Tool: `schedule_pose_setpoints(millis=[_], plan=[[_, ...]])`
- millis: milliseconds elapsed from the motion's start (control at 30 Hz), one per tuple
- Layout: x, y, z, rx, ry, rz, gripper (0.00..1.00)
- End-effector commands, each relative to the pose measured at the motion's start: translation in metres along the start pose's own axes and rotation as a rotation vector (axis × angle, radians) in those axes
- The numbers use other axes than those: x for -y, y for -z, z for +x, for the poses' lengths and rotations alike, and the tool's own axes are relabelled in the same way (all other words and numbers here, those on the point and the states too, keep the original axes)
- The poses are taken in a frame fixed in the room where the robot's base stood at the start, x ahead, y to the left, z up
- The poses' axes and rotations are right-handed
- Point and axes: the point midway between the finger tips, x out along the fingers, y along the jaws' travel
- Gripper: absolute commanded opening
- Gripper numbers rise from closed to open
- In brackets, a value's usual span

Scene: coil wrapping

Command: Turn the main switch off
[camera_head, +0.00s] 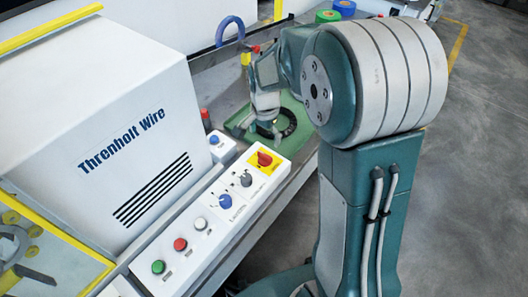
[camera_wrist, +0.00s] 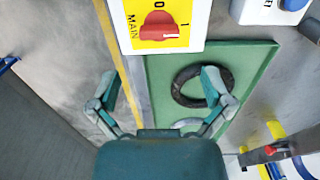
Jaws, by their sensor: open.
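The main switch is a red rotary knob (camera_head: 265,158) on a yellow plate at the far right end of the white control panel. In the wrist view the knob (camera_wrist: 158,27) is at the top, beside the marks MAIN, 0 and 1. A white mark on its right end points roughly to the 1 side. My gripper (camera_head: 264,122) is beyond the panel, above the green mat.
A black ring (camera_wrist: 190,88) lies on the green mat (camera_wrist: 258,62) below my gripper. The white Threnholt Wire machine (camera_head: 100,110) stands behind the panel.

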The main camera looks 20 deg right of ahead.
Motion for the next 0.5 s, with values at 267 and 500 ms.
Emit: schedule_pose_setpoints(millis=[267,500], plan=[[-0.001,0.000,0.054,0.003,-0.004,-0.001,1.00],[0.000,0.000,0.078,0.000,-0.001,-0.002,1.00]])
